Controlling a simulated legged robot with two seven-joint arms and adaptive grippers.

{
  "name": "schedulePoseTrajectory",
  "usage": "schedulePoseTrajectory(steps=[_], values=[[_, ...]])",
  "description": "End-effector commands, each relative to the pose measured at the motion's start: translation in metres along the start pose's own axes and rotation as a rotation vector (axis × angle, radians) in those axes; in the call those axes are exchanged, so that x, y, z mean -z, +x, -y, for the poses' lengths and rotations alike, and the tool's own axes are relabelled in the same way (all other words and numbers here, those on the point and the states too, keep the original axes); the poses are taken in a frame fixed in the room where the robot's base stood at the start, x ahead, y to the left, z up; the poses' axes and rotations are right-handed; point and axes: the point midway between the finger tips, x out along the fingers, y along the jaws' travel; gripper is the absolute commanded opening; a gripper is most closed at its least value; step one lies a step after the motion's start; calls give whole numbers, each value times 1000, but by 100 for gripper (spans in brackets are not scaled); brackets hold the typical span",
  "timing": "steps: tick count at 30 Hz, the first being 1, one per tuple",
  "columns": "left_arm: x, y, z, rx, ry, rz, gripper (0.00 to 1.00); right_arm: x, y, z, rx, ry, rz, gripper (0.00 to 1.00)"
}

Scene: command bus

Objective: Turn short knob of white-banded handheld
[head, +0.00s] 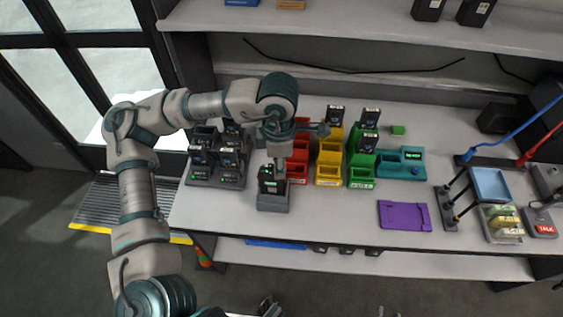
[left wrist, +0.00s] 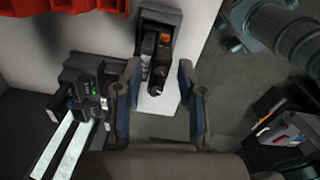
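A black handheld (head: 268,183) with a green-lit screen stands in a grey single dock (head: 273,205) near the front edge of the bench. My left gripper (head: 278,160) is above and just behind it, pointing down. In the left wrist view, the left gripper (left wrist: 158,100) has its two fingers apart with a clear gap. A black handheld in a dock (left wrist: 158,45), with small knobs and an orange part on top, shows beyond the fingertips. I see no contact. I cannot make out a white band. My right gripper is not in view.
A multi-slot charger (head: 217,165) with several handhelds stands to the left. Red (head: 298,165), yellow (head: 329,172) and green (head: 362,168) bins stand to the right, some holding handhelds. A purple tray (head: 404,215) lies farther right. A shelf (head: 350,35) runs above the bench.

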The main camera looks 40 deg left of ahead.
Motion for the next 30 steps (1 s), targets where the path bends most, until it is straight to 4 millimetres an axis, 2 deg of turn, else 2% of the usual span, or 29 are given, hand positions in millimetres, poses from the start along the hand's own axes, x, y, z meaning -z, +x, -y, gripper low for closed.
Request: schedulePoseTrajectory(steps=[9,10,14,15,20,30], values=[[0,4,0,-1,0,1,40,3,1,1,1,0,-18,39],[0,4,0,-1,0,1,37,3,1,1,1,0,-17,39],[0,4,0,0,0,1,5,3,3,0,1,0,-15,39],[0,4,0,0,0,1,0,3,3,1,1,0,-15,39],[0,4,0,0,3,1,0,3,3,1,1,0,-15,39],[0,4,0,-1,138,5,0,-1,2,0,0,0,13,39]])
